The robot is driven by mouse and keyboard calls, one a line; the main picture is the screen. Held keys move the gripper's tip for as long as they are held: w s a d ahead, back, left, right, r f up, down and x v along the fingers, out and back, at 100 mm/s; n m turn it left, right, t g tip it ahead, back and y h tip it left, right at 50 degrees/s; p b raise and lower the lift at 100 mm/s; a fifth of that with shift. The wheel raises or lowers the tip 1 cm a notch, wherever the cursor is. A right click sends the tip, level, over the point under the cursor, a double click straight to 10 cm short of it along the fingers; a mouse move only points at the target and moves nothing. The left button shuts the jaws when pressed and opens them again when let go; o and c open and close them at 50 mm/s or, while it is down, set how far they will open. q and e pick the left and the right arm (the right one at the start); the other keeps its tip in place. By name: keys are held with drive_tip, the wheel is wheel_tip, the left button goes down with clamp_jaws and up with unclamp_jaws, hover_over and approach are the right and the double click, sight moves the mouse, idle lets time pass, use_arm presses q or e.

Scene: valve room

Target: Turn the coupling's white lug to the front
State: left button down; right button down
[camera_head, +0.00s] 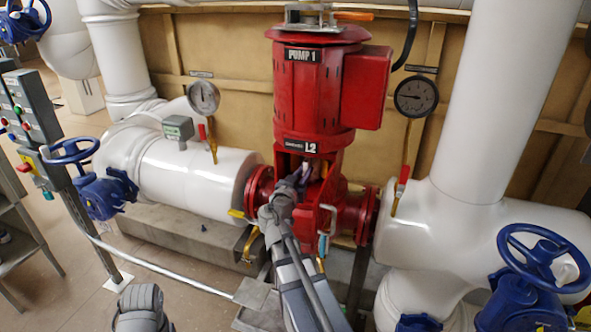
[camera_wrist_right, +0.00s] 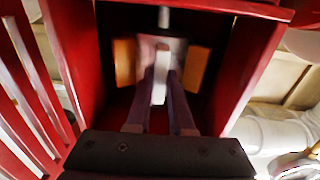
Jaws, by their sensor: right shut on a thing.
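The coupling (camera_wrist_right: 176,45) sits inside the red frame opening under the pump and shows as a blurred metallic body. Its white lug (camera_wrist_right: 160,86) points toward the wrist camera. My right gripper (camera_wrist_right: 160,98) reaches into the opening, with one finger on each side of the lug, shut on it. In the head view, my right gripper (camera_head: 302,178) enters the opening below the L2 label. It and the frame hide most of the coupling there. My left gripper is out of view.
The red pump (camera_head: 305,95) stands above the opening, whose red side walls (camera_wrist_right: 262,65) are close around my fingers. Orange-brown pieces (camera_wrist_right: 124,62) flank the coupling. White pipes (camera_head: 190,170) and blue handwheels (camera_head: 545,255) stand to either side.

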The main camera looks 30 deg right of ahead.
drive_tip(key=shift+s+d, duration=0.2)
drive_tip(key=shift+s, duration=0.1)
drive_tip(key=c, duration=0.8)
unclamp_jaws()
drive_tip(key=shift+w, duration=0.1)
drive_tip(key=v, duration=0.8)
